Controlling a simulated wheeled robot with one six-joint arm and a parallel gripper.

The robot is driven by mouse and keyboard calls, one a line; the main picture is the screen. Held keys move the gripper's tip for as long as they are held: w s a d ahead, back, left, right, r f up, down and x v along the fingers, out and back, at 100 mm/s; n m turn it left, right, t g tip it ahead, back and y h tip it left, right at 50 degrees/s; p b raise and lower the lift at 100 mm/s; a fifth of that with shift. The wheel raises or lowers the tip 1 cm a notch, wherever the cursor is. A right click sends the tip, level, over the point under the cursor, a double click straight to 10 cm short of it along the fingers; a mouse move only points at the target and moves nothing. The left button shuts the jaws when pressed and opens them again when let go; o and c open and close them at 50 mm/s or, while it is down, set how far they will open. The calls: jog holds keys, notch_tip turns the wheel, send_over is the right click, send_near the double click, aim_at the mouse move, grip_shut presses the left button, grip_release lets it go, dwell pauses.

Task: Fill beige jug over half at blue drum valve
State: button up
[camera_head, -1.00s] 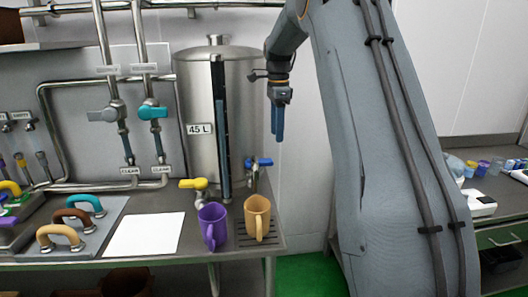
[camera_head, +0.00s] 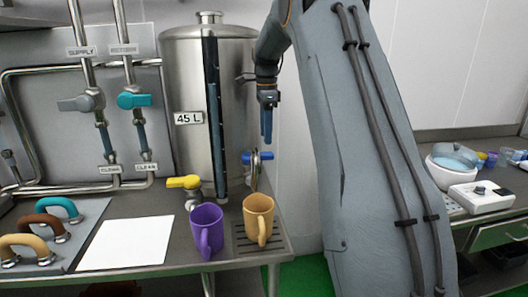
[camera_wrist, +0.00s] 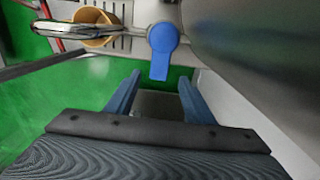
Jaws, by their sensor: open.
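The beige jug (camera_head: 258,218) stands upright on the slotted drain grate, below the spout beside the blue valve handle (camera_head: 257,157) of the steel drum (camera_head: 190,90). In the wrist view the jug (camera_wrist: 97,22) shows from above at the upper left, partly hidden by the metal spout. The blue handle (camera_wrist: 161,40) hangs just ahead of my fingers. My gripper (camera_head: 266,125) points down, open and empty, slightly above and right of the blue handle; its fingers (camera_wrist: 157,95) are apart in the wrist view. The jug's inside is too small to read.
A purple jug (camera_head: 207,228) stands left of the beige jug, below a yellow valve handle (camera_head: 184,182). A white sheet (camera_head: 126,242) lies on the counter. Pipes with grey and teal handles (camera_head: 134,100) stand at the left. A white bowl (camera_head: 455,165) is on the right counter.

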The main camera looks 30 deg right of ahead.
aim_at(266, 153)
jog(key=shift+s+f+p, duration=0.1)
jog(key=shift+f+p, duration=0.95)
jog(key=shift+f, duration=2.3)
grip_shut()
